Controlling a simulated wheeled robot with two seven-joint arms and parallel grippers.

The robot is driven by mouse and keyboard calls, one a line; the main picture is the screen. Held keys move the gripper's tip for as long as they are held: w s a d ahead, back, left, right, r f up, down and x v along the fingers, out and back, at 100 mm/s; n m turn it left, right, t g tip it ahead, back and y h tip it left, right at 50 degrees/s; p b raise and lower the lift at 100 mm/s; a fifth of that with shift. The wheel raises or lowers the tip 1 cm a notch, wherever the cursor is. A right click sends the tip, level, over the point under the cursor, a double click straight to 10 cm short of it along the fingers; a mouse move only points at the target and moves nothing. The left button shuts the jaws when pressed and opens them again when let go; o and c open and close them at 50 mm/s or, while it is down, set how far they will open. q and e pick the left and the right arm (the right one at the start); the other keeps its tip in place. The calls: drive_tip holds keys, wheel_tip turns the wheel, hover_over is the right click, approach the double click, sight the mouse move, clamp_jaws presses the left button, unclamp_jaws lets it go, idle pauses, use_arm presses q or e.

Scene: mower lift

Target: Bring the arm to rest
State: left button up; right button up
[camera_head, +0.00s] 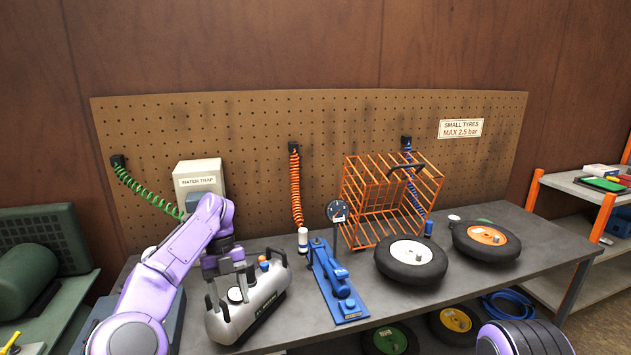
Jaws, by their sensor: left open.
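My left arm is lavender and comes in from the left, bent over at the wrist. My left gripper (228,294) points down over the silver air tank (262,304) at the left of the grey bench. I cannot tell whether the fingers touch the tank. My right gripper is not in view; a lavender and black part at the bottom right looks like my right arm.
On the bench (480,283) stand a blue foot pump (337,282), an orange wire cage (385,205), a white-hubbed tyre (410,258) and an orange-hubbed tyre (486,240). A water trap box (199,178) is behind my wrist. Coiled hoses hang from the pegboard (250,120).

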use_arm(q)
drive_tip(key=s+a+f+m+t+y+b, duration=0.2)
drive_tip(key=s+a+f+m+t+y, duration=0.15)
drive_tip(key=f+m, duration=0.6)
drive_tip(key=s+a+f+m+t+y+b, duration=0.35)
drive_tip(key=f+m+y, duration=0.2)
drive_tip(key=f, duration=0.65)
drive_tip(key=s+a+f+m+t+y+b, duration=0.1)
drive_tip(key=s+a+f+m+t+y, duration=0.3)
drive_tip(key=f+m, duration=0.55)
drive_tip(key=s+f+m+g+h+b, duration=0.1)
drive_tip(key=s+f+m+h, duration=0.1)
drive_tip(key=s, duration=0.8)
drive_tip(key=s+f+m+g+h+b, duration=0.1)
drive_tip(key=s+f+m+h, duration=0.2)
drive_tip(key=s, duration=0.7)
drive_tip(key=s+f+m+g+h+b, duration=0.1)
drive_tip(key=s+f+m, duration=0.3)
drive_tip(key=s, duration=0.6)
drive_tip(key=shift+s+d+f+m+g+h, duration=0.15)
drive_tip(key=shift+m+g+h, duration=0.25)
drive_tip(key=shift+m+h, duration=0.35)
